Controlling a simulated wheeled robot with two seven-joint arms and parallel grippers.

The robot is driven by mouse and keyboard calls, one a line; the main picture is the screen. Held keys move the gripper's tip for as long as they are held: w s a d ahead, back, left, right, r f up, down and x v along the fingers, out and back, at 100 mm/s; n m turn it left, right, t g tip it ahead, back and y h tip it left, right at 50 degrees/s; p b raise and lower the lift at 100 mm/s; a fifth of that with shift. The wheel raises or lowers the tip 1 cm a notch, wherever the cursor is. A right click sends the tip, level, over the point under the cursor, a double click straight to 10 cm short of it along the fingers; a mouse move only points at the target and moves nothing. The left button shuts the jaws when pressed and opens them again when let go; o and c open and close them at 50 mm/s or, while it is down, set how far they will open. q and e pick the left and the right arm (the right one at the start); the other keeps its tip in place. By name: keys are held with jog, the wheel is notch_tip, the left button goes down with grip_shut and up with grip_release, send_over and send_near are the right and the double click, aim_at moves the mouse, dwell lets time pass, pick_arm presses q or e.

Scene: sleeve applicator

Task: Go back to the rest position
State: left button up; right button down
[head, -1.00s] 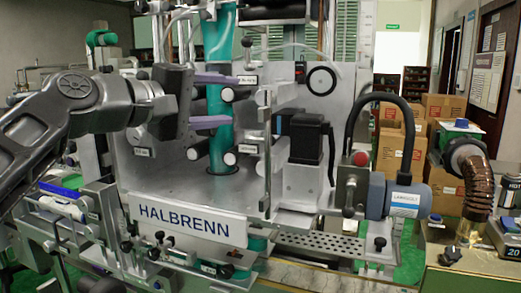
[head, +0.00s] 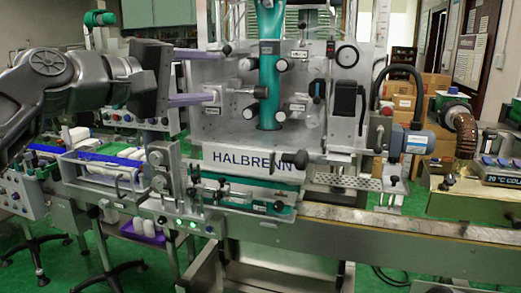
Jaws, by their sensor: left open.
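My left gripper (head: 202,76) reaches in from the left in the head view. Its two purple fingers are apart, one above the other, with nothing between them. They point right, in front of the left side of the sleeve applicator (head: 228,128), a grey machine with a HALBRENN label (head: 250,160). I cannot tell whether the fingertips touch the machine. A teal sleeve (head: 268,75) runs down through the machine's middle, right of my fingers. My right gripper is not in view.
A conveyor (head: 400,222) runs along the front to the right. A blue motor (head: 412,142) and a brown hose (head: 465,135) stand on the right. Cardboard boxes (head: 440,88) are stacked behind. A rail with white rolls (head: 125,155) lies below my left arm. Green floor shows at lower left.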

pick_arm(q)
jog(key=w+f+m+y, duration=0.1)
jog(key=w+f+y, duration=0.1)
jog(key=w+f, duration=0.35)
jog(key=w+f+y, duration=0.1)
jog(key=w+f, duration=0.1)
jog(key=f, duration=0.7)
jog(key=w+f+m+y, duration=0.15)
jog(key=w+f, duration=0.25)
jog(key=f, duration=0.4)
jog(key=s+f+m+g+y+p, duration=0.1)
jog(key=s+f+g+y+p, duration=0.15)
jog(key=f, duration=2.45)
jog(key=s+d+f+m+g, duration=0.1)
jog(key=s+f+g, duration=0.1)
jog(key=s+f, duration=0.5)
jog(key=s+d+f+m+g, duration=0.15)
jog(key=s+f, duration=0.35)
jog(key=f, duration=0.5)
jog(key=s+f+g+p, duration=0.1)
jog(key=s+f+g, duration=0.2)
jog(key=s, duration=1)
jog(key=s+f+g+p, duration=0.2)
jog(key=s+f+g, duration=0.1)
jog(key=s+f, duration=0.7)
jog(key=s, duration=0.3)
jog(key=shift+s+d, duration=0.15)
